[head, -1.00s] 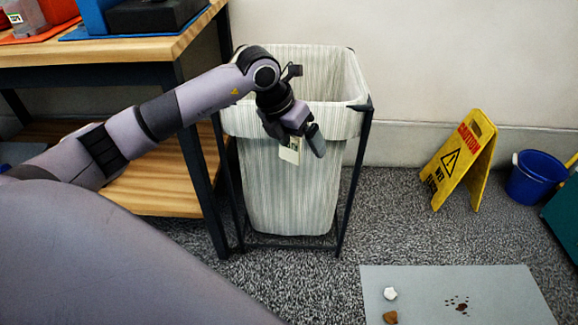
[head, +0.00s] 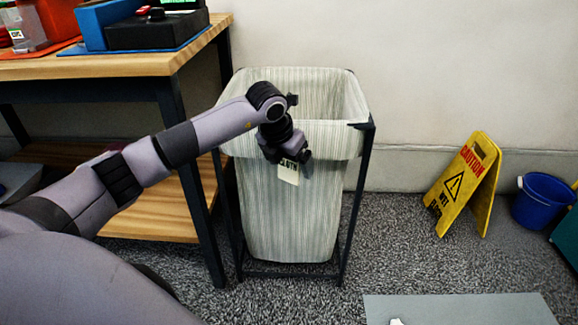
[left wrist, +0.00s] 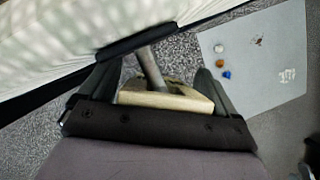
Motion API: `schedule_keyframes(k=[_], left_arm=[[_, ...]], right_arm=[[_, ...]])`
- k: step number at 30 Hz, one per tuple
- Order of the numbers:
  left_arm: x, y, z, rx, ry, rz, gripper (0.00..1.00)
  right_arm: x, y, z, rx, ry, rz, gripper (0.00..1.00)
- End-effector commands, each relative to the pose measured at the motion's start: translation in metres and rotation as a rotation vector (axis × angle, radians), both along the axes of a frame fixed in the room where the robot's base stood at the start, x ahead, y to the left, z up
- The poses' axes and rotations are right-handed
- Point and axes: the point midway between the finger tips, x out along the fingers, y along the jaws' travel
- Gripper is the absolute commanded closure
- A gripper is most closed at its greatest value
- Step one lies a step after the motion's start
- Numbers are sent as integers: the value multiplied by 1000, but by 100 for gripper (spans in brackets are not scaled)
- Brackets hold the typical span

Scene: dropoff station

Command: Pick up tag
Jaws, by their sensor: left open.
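A small pale tag (head: 288,174) with dark letters, seemingly CLOTH, hangs on the front of the striped hamper (head: 290,215), just under its folded rim. My left gripper (head: 297,160) is at the top of the tag and covers part of it. In the left wrist view the gripper (left wrist: 150,82) is open, with one finger on either side of a tan, block-like piece (left wrist: 165,97) and a grey post. That piece may be the tag seen from above; I cannot tell whether the fingers touch it. My right gripper is not in view.
The hamper stands in a dark metal frame (head: 357,195) beside a wooden workbench (head: 120,67). A yellow caution sign (head: 463,185) and a blue bucket (head: 541,200) stand on the right. A grey mat (head: 460,308) lies in front. Carpet between them is clear.

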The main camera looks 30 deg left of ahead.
Motion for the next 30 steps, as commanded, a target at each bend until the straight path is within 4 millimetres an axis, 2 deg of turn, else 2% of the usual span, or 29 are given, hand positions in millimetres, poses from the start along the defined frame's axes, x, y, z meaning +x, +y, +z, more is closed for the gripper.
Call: schedule_keyframes(k=[3,4,8,9,10,11,19,24,30], left_arm=[[0,0,1,0,0,0,8],[0,0,0,0,0,0,15],[0,0,1,-1,0,0,57],[0,0,1,-1,0,0,63],[0,0,1,-1,0,0,63],[0,0,1,-1,0,0,68],[0,0,2,-1,0,0,68],[0,0,10,-1,-1,1,68],[-19,1,8,0,1,-1,68]], right_arm=[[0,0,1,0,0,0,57],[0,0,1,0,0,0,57],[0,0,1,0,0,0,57],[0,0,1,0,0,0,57],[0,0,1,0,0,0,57],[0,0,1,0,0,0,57],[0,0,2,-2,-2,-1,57],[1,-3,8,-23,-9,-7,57],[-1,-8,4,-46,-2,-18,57]])
